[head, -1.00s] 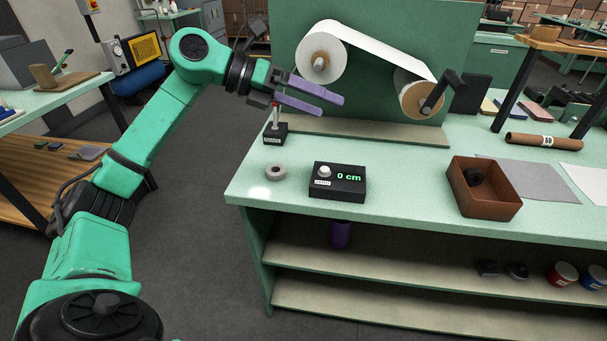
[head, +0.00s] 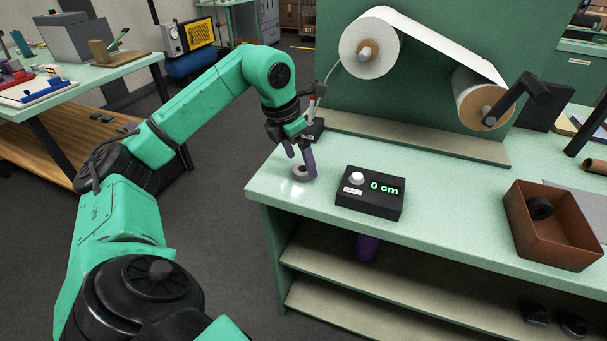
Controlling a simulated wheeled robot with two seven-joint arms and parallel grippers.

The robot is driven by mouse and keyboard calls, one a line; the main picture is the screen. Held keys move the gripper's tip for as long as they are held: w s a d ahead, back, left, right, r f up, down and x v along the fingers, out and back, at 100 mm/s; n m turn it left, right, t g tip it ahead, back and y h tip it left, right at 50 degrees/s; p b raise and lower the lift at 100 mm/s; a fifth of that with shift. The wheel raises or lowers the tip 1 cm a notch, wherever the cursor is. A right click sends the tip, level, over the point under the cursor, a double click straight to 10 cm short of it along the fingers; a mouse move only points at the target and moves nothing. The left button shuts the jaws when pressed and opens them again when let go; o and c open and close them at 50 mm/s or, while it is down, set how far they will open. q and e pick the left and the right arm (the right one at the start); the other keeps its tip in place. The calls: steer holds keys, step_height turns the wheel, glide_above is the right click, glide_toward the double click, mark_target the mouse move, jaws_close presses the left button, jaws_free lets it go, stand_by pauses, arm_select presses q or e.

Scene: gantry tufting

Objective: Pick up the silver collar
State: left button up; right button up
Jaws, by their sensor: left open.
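The silver collar (head: 300,172) is a small grey ring lying flat on the green table near its left end. My left gripper (head: 301,165) points down over the collar with its purple fingers open. One finger shows at the collar's right side and partly covers it; the other shows above and behind its left side. I cannot tell whether the fingers touch the ring. My right gripper is not in view.
A black counter box (head: 370,192) reading "0 cm" stands right of the collar. A small black switch box (head: 314,132) is behind the gripper. A brown tray (head: 553,225) with a black ring (head: 540,208) is at the right. A paper-roll stand (head: 420,70) rises at the back.

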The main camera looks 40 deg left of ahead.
arm_select(q)
steer(key=shift+x, duration=1.25)
steer(key=c, duration=1.5)
steer(key=shift+r, duration=0.15)
